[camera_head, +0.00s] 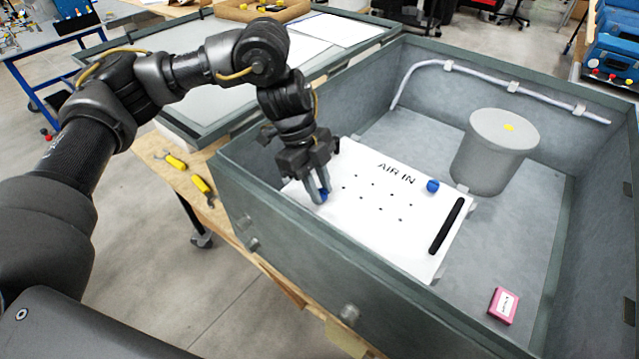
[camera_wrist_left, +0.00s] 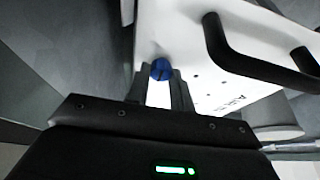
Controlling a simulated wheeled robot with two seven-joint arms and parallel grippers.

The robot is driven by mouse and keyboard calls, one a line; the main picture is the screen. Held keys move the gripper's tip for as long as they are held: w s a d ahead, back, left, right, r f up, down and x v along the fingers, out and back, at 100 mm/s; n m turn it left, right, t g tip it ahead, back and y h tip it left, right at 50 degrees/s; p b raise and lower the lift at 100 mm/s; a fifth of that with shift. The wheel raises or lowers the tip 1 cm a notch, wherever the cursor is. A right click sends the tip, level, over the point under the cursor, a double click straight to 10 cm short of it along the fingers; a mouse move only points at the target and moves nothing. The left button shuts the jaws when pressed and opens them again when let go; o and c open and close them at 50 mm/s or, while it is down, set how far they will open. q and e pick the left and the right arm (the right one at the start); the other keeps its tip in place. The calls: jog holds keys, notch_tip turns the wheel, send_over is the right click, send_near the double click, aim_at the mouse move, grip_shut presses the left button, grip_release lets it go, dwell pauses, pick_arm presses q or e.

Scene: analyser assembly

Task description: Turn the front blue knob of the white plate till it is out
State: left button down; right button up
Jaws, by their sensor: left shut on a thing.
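The white plate (camera_head: 384,228), marked AIR IN, lies in the grey box with a black handle (camera_head: 447,226) on its right side. My left gripper (camera_head: 321,194) is at the plate's near left corner, shut on the front blue knob (camera_head: 325,193). The fingers hide part of the knob in the head view. In the left wrist view the knob (camera_wrist_left: 160,69) sits between the fingertips, against the white plate's edge. The other blue knob (camera_head: 432,186) stands at the far right of the plate, beside the lettering, with nothing on it. My right gripper is not in view.
The grey box (camera_head: 290,240) has raised walls around the plate. A grey cylinder (camera_head: 494,152) with a yellow dot stands behind it, and a pink box (camera_head: 502,306) lies at the front right. A pale hose (camera_head: 480,76) runs along the back wall. Yellow-handled tools (camera_head: 175,161) lie outside, left.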

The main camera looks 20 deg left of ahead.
pick_arm(q)
jog(key=c, duration=1.2)
grip_release()
jog(key=shift+a+r, duration=0.1)
jog(key=b+v, duration=0.1)
jog(key=v, duration=0.9)
jog(key=shift+r, duration=0.3)
jog(key=shift+w+a, duration=0.1)
